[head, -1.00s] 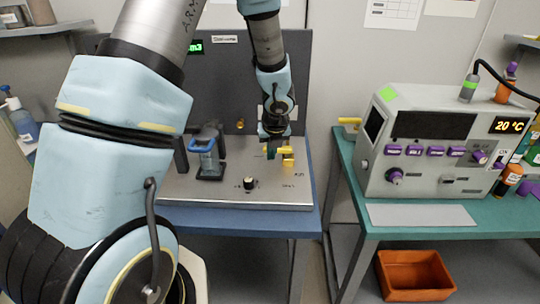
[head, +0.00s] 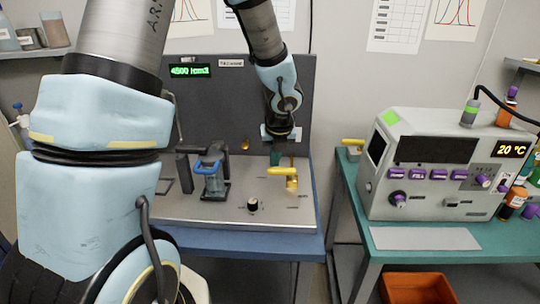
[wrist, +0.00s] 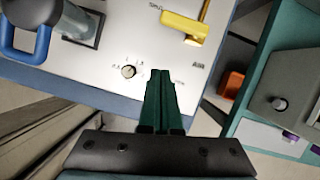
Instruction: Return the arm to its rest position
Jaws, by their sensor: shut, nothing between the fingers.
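My arm reaches from the left foreground over the particle classifier bench in the head view. My gripper (wrist: 162,98) has dark green fingers, closed together with nothing between them. In the head view my gripper (head: 275,158) hangs above the back right of the metal panel, behind and just left of the yellow lever (head: 287,171). The yellow lever also shows at the top of the wrist view (wrist: 186,27), apart from the fingers.
A blue-handled clamp device (head: 212,178) stands on the panel (head: 180,212). To the right, a grey machine (head: 430,155) showing 20 °C stands on a green table (head: 352,190), with an orange bin (head: 418,288) below. A gap separates the two tables.

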